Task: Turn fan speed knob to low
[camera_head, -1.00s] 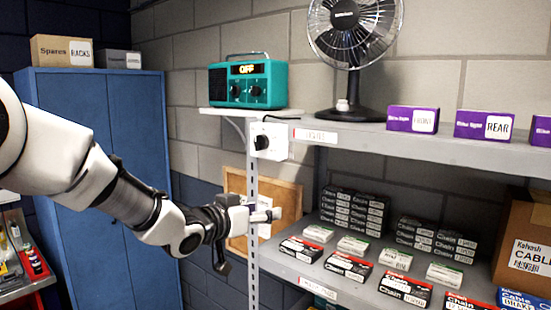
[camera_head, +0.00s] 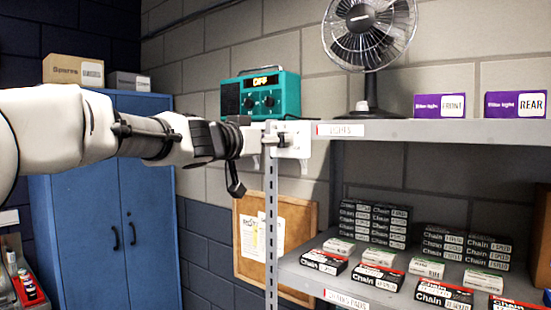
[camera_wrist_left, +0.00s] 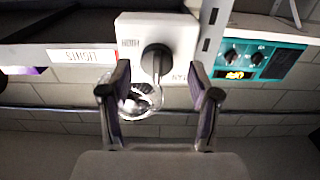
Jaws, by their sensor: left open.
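The white control box (camera_head: 300,143) is fixed at the left end of the upper shelf. Its dark round knob (camera_wrist_left: 157,60) shows in the wrist view, on the box face (camera_wrist_left: 182,40); in the head view my gripper hides it. My left gripper (camera_head: 268,140) is level with the box, in front of it. In the wrist view its open fingers (camera_wrist_left: 159,82) stand on either side of the knob's line, with nothing between them in grip. The black fan (camera_head: 371,50) stands on the upper shelf, and its cage shows partly in the wrist view (camera_wrist_left: 140,99).
A teal radio (camera_head: 262,97) stands left of the fan. Purple boxes (camera_head: 439,106) sit along the upper shelf (camera_head: 420,131). A slotted shelf post (camera_head: 271,215) runs down beside the box. Chain boxes fill the lower shelf (camera_head: 320,279). A blue cabinet (camera_head: 105,200) stands at left.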

